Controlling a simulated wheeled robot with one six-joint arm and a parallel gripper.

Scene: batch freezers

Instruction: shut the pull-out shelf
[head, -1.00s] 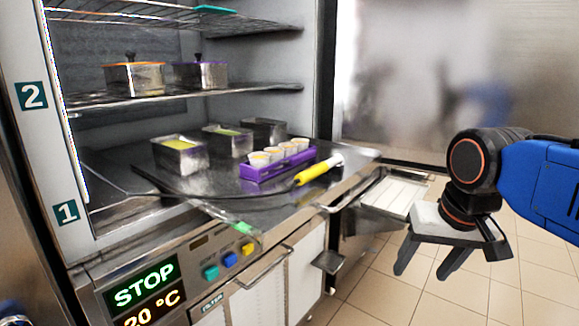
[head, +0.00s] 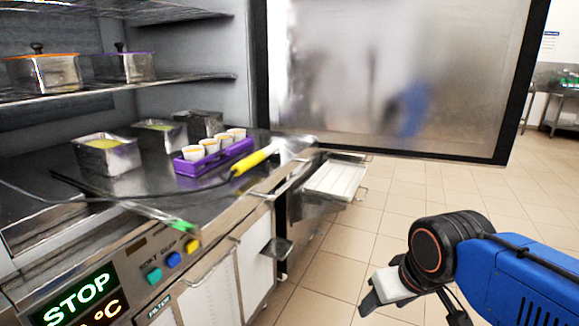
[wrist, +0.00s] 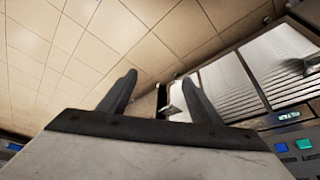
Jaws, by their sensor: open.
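A pull-out shelf (head: 337,178), a pale flat tray with a thin wire handle at its right end, sticks out beyond the steel unit in the head view, above the tiled floor. It looks empty. My gripper (head: 373,298) is in the lower right of the head view, lower in the picture than the shelf and apart from it. In the wrist view my gripper (wrist: 159,77) shows two dark fingers spread apart with nothing between them. I cannot clearly make out the shelf in the wrist view.
The open freezer holds metal pans (head: 105,155), a purple rack (head: 213,160) of cups and a yellow-handled probe (head: 254,162). The steel door (head: 400,80) stands open behind. A small dark ledge (head: 277,248) juts from the front. Floor (head: 440,185) on the right is clear.

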